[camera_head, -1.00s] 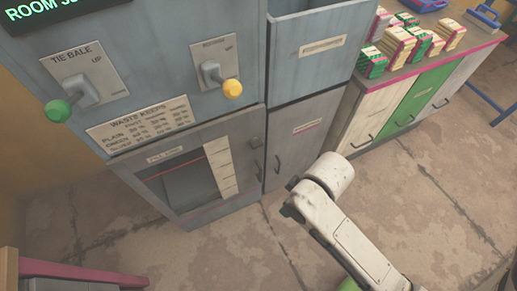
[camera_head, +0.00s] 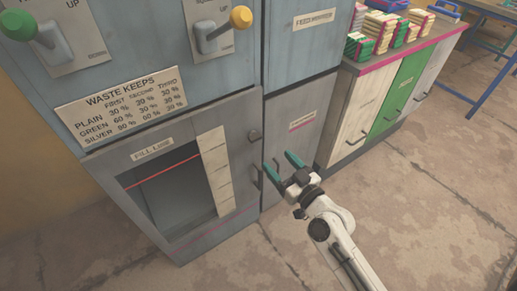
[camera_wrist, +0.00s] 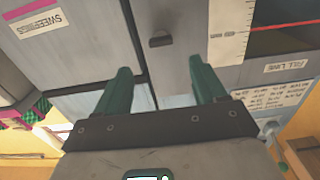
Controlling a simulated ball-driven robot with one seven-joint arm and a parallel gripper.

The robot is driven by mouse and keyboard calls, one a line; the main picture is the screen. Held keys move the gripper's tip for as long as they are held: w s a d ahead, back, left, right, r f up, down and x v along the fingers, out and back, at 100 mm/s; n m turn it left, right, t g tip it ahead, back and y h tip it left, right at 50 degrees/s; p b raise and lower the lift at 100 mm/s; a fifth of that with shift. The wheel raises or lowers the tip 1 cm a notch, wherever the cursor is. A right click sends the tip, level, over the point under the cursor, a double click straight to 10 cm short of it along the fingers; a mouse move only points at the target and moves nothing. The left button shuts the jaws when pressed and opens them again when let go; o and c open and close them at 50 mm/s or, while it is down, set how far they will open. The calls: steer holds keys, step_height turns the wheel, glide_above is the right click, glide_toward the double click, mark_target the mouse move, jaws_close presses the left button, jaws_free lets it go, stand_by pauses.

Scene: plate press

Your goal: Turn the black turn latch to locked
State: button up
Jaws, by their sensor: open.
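My gripper (camera_head: 280,162) is open and empty, with teal fingers pointing towards the cabinet front. The latch's exact angle is too small to tell.
The sweepings door (camera_head: 296,100) adjoins on the right. Two levers, green-knobbed (camera_head: 18,25) and yellow-knobbed (camera_head: 240,17), stick out above. A counter (camera_head: 405,55) with stacked bundles stands at the right. The floor in front is clear.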

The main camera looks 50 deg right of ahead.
mark_target(258, 140)
steer(key=p+x, duration=0.1)
steer(key=x, duration=0.9)
steer(key=shift+w+p, duration=0.3)
steer(key=shift+p, duration=0.1)
steer(key=shift+c, duration=0.4)
steer(key=c, duration=1)
